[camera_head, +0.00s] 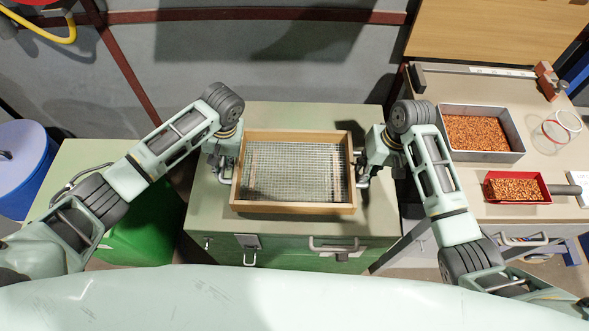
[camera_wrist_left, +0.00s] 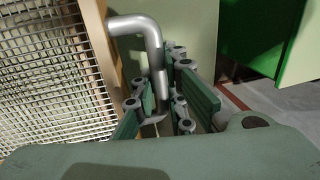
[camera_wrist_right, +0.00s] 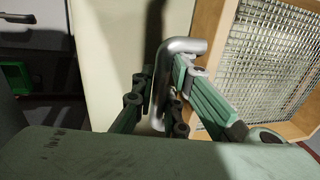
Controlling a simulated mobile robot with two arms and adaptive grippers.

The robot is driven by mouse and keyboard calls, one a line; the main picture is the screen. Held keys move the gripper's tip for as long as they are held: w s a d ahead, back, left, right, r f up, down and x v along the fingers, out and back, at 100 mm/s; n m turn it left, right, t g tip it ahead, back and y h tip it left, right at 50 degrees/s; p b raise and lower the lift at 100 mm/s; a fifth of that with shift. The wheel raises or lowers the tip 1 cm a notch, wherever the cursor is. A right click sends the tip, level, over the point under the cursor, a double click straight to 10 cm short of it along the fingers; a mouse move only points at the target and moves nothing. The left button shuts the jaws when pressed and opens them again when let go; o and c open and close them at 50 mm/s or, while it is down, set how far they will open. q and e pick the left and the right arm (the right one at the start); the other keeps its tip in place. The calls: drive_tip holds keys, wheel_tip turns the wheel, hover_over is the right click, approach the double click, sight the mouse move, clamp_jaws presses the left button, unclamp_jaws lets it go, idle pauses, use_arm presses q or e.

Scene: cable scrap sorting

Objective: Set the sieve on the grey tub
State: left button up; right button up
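The sieve (camera_head: 295,209), a wooden frame with a wire mesh and a metal handle on each side, is level over the green cabinet top in the middle of the head view. My left gripper (camera_head: 224,172) is at its left handle; in the left wrist view the fingers close around the bent bar (camera_wrist_left: 152,50). My right gripper (camera_head: 362,172) is at the right handle, its fingers around the bar (camera_wrist_right: 183,47) in the right wrist view. Whether the sieve touches the surface below is unclear. A grey tub (camera_head: 519,148) with orange granules stands on the right bench.
A blue drum (camera_head: 25,160) stands at far left. The cabinet top (camera_head: 290,116) is clear behind the sieve.

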use_arm(q)
clamp_jaws()
use_arm(e)
clamp_jaws()
use_arm(q)
drive_tip(key=shift+r, duration=0.1)
use_arm(e)
drive_tip(key=shift+r, duration=0.1)
